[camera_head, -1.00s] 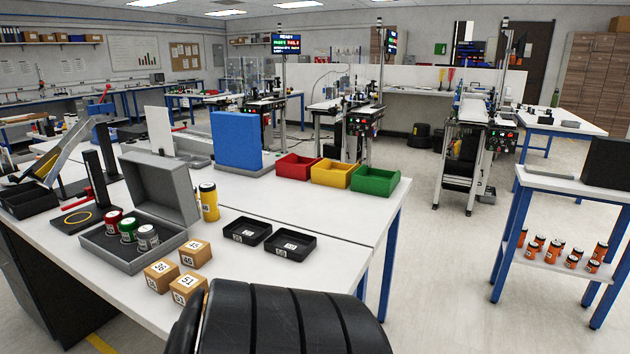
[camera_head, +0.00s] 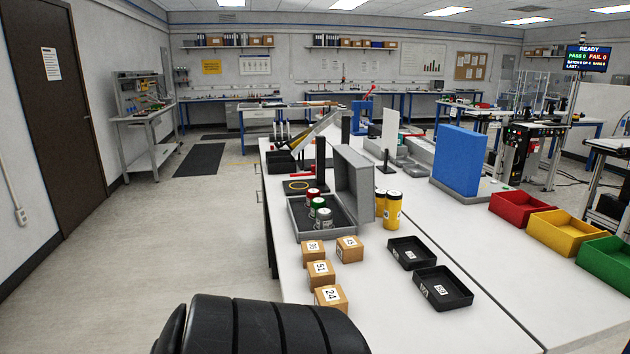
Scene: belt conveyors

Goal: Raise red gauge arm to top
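A gauge stand with a black base (camera_head: 322,188), a yellow ring on it and an upright black post (camera_head: 321,158) stands on the white table behind the grey open case. A thin red bar (camera_head: 302,173), which looks like the gauge arm, lies low beside the post, near the base. Its far end is small and hard to make out. Neither of my grippers is in view.
The grey case (camera_head: 365,185) holds red, green and silver cans. Yellow cans (camera_head: 393,210), numbered cardboard boxes (camera_head: 320,273) and black trays (camera_head: 442,288) stand nearer. A blue panel (camera_head: 458,163) and coloured bins (camera_head: 522,208) are to the right. Floor left of the table is clear.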

